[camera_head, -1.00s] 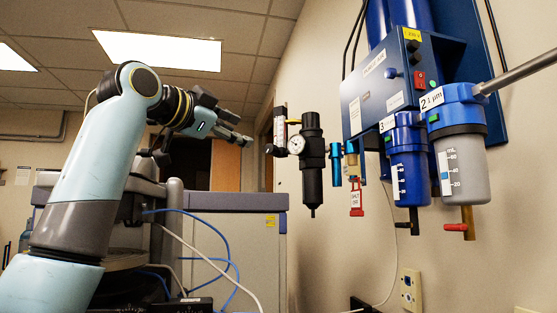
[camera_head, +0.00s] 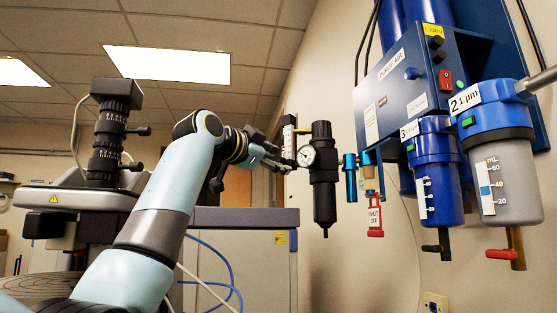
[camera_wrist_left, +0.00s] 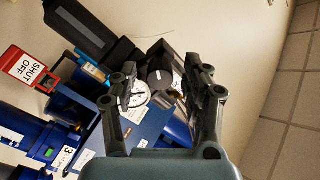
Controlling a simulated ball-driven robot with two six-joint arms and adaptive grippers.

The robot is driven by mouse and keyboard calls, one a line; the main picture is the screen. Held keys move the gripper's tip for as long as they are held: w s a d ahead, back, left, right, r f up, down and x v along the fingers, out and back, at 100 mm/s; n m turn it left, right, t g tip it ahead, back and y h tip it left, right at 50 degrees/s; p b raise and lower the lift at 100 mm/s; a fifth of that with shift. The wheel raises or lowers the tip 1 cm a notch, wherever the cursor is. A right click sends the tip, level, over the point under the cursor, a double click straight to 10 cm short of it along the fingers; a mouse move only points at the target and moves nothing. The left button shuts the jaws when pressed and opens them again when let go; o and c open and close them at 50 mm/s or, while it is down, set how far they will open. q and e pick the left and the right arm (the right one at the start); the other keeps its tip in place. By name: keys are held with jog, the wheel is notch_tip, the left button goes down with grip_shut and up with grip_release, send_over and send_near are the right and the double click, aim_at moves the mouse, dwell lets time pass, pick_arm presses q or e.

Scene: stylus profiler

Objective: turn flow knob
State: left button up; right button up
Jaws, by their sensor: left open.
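The flow knob (camera_wrist_left: 160,76) is a dark round knob in the wrist view, seen between my two fingers. It belongs to the flow meter (camera_head: 289,137), a clear upright tube beside the pressure gauge (camera_head: 306,156). In the head view the knob is mostly hidden behind my fingers. My left gripper (camera_head: 284,164) is open, with its fingertips close to the knob. In the wrist view its fingers (camera_wrist_left: 162,84) stand on either side of the knob; I cannot tell whether they touch it. My right gripper is not in view.
A black filter body (camera_head: 322,185) hangs right of the gauge. A red shut-off tag (camera_head: 375,218) hangs beside it. The blue air panel (camera_head: 400,85) and two filter bowls (camera_head: 507,180) fill the right side. A microscope (camera_head: 108,150) stands at left.

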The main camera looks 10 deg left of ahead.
pick_arm(q)
jog(key=shift+w+d, duration=0.25)
jog(key=shift+w, duration=0.35)
grip_shut()
jog(key=m+b, duration=0.1)
jog(key=m, duration=0.2)
jog(key=shift+f, duration=0.1)
jog(key=shift+m+b, duration=0.3)
jog(key=shift+m, duration=1.1)
